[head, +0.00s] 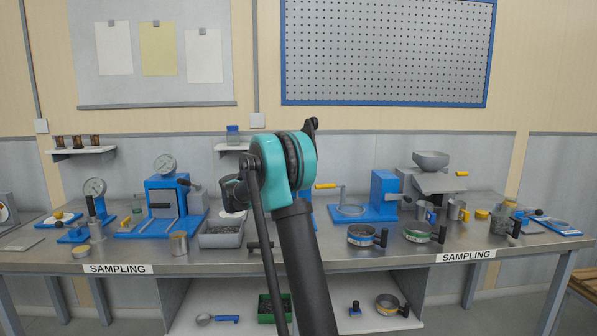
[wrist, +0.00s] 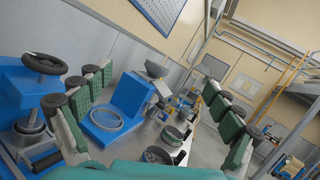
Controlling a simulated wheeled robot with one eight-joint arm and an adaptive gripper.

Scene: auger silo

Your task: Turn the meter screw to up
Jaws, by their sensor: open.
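No part is clearly marked as the meter screw, and I cannot tell which one it is. A blue machine with a black handwheel (wrist: 44,62) stands at the left of the wrist view, close to my left finger. A blue stand with a ring base (wrist: 112,118) shows between my fingers, farther off; it is also in the head view (head: 383,190). A grey hopper device (head: 431,162) stands behind it, with a yellow-tipped handle (head: 462,173). My gripper (wrist: 158,80) is open and empty, its green-padded fingers wide apart. In the head view my arm hides the bench middle.
The steel bench (head: 215,262) is crowded. A dial-gauge press (head: 165,195), a grey tray (head: 221,234) and a tin (head: 179,244) stand on the left. Sieve pans (head: 361,236), cups and a jar stand on the right. Clear strips remain along the front edge.

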